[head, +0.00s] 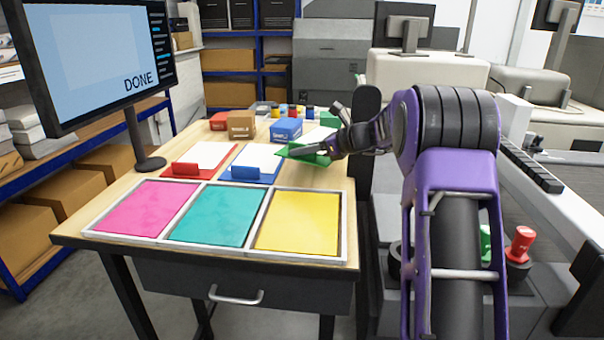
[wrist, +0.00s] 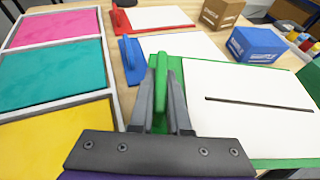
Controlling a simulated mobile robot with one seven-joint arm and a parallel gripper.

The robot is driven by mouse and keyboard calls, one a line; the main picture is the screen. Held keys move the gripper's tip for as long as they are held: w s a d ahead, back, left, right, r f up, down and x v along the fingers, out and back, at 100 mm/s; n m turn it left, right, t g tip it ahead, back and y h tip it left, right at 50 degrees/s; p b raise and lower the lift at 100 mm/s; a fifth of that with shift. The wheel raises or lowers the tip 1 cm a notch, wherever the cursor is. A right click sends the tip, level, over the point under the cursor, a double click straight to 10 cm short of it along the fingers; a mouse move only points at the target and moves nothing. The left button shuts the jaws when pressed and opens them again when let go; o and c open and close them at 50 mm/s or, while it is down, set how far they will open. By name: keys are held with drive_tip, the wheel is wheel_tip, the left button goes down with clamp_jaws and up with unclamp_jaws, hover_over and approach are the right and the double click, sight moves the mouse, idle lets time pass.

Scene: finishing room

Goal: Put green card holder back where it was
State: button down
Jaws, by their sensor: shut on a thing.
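The green card holder (wrist: 235,155) is a flat green board with an upright handle and a white card that has a dark slot. My gripper (wrist: 162,95) is shut on its green handle. In the head view the holder (head: 304,154) is at the table's right side, partly hidden by my gripper (head: 318,150). I cannot tell for sure whether it touches the table. The blue card holder (head: 258,160) lies just left of it, with the red card holder (head: 208,156) further left. Both carry white cards.
A pale-framed tray (head: 263,184) with pink, teal and yellow panels fills the table's front. Behind the holders stand a red box (head: 218,121), a tan box (head: 241,124), a blue box (head: 286,130) and small bottles. A monitor (head: 95,60) reading DONE stands at the left.

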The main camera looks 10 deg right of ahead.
sight(302, 182)
wheel_tip(302, 182, down, 6)
drive_tip(key=shift+r+b, duration=0.1)
drive_tip(key=shift+b, duration=0.3)
drive_tip(key=shift+f, duration=0.3)
drive_tip(key=c, duration=0.9)
unclamp_jaws()
drive_tip(key=shift+d+r, duration=0.1)
drive_tip(key=shift+r, duration=0.3)
drive_tip(key=v, duration=1.1)
drive_tip(key=shift+s+d+r, duration=0.1)
drive_tip(key=shift+s+d, duration=0.15)
drive_tip(key=shift+s, duration=0.05)
